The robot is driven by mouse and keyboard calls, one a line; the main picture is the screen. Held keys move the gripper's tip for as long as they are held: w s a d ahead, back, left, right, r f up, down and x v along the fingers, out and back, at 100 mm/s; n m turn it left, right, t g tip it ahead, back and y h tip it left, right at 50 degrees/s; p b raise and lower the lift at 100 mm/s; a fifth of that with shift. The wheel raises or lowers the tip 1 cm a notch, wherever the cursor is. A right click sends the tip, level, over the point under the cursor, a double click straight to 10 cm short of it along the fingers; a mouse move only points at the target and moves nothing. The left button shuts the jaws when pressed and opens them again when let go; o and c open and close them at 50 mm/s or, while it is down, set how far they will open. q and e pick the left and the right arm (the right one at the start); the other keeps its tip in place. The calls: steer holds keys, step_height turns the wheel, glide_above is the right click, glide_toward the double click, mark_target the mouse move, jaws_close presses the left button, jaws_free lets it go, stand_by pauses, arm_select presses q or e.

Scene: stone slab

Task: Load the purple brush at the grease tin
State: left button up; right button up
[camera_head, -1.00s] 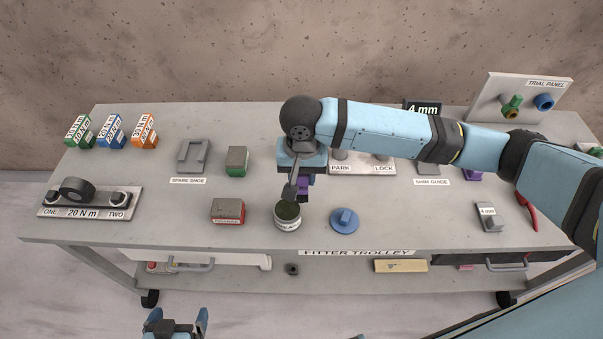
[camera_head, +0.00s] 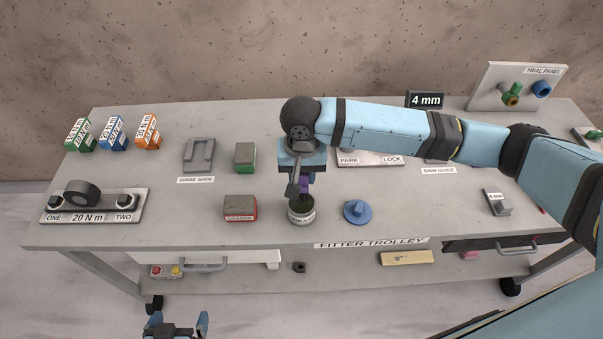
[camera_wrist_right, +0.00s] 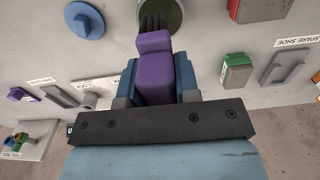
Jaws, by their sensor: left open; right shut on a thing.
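The purple brush (camera_wrist_right: 155,65) is held in my right gripper (camera_wrist_right: 158,80), which is shut on it, in the right wrist view. Its dark bristles point at the open grease tin (camera_wrist_right: 174,14) and overlap the tin's mouth there. In the head view the grease tin (camera_head: 301,212) stands near the trolley's front edge, and the brush (camera_head: 304,188) hangs from my right gripper (camera_head: 303,182) over it. Whether the bristles touch the grease cannot be told. My left gripper (camera_head: 176,325) is open and empty, in front of the trolley at the bottom.
A blue round lid (camera_head: 357,212) lies right of the tin. A red-sided block (camera_head: 240,207) and a green-sided block (camera_head: 246,157) stand to its left. The spare shoe (camera_head: 199,154) lies further left.

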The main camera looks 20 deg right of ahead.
mark_target(302, 190)
steer(key=shift+f+b, duration=2.35)
steer(key=shift+b, duration=0.85)
steer(key=shift+f, duration=0.5)
steer(key=shift+s+f+p, duration=0.1)
steer(key=shift+f+p, duration=0.05)
steer(key=shift+p, duration=0.75)
stand_by(1.3)
steer(key=shift+r+p, duration=0.8)
steer(key=shift+p, duration=0.2)
step_height(302, 190, up, 3)
steer(key=p, duration=0.4)
steer(key=shift+r+p, duration=0.55)
steer(key=shift+p, duration=0.25)
steer(key=shift+r+p, duration=0.85)
steer(key=shift+p, duration=0.3)
